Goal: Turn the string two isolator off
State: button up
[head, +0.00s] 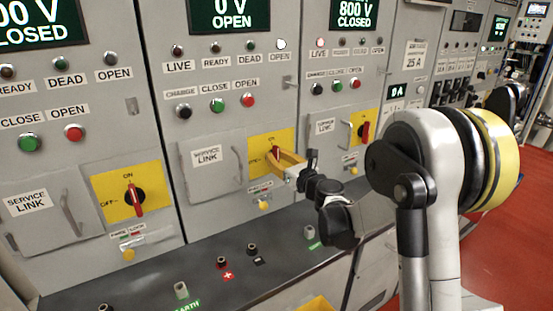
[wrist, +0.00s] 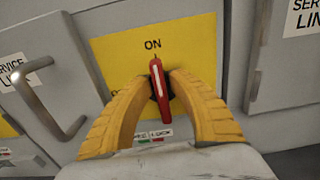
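The isolator gripped is on the middle cabinet, a red handle (wrist: 158,82) on a yellow plate (wrist: 205,42). In the wrist view the handle stands nearly upright, its top toward ON. The OFF mark is mostly hidden behind a finger. My gripper (wrist: 161,77) has its yellow fingers on both sides of the handle, close against it. In the head view my gripper (head: 277,158) reaches this yellow plate (head: 259,146) and covers much of the switch. The display above (head: 232,16) reads 0 V OPEN. No string number is readable.
Similar isolators sit on the left cabinet (head: 135,198) and right cabinet (head: 364,131), with red handles upright. Service link doors with handles flank the switch. A dark ledge (head: 200,278) with terminals runs below. Red floor (head: 500,240) is open at right.

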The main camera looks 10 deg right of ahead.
jog(key=shift+c, duration=0.5)
grip_shut()
jog(key=shift+n, duration=0.3)
jog(key=n, duration=0.3)
jog(key=shift+a+b, duration=0.25)
jog(key=shift+b, duration=0.05)
jog(key=n, duration=0.4)
jog(key=f+n+b, duration=0.1)
jog(key=n, duration=0.4)
jog(key=a+n, duration=0.1)
jog(key=n, duration=0.4)
jog(key=shift+s+f+b, duration=0.2)
jog(key=shift+b, duration=0.15)
jog(key=shift+n, duration=0.3)
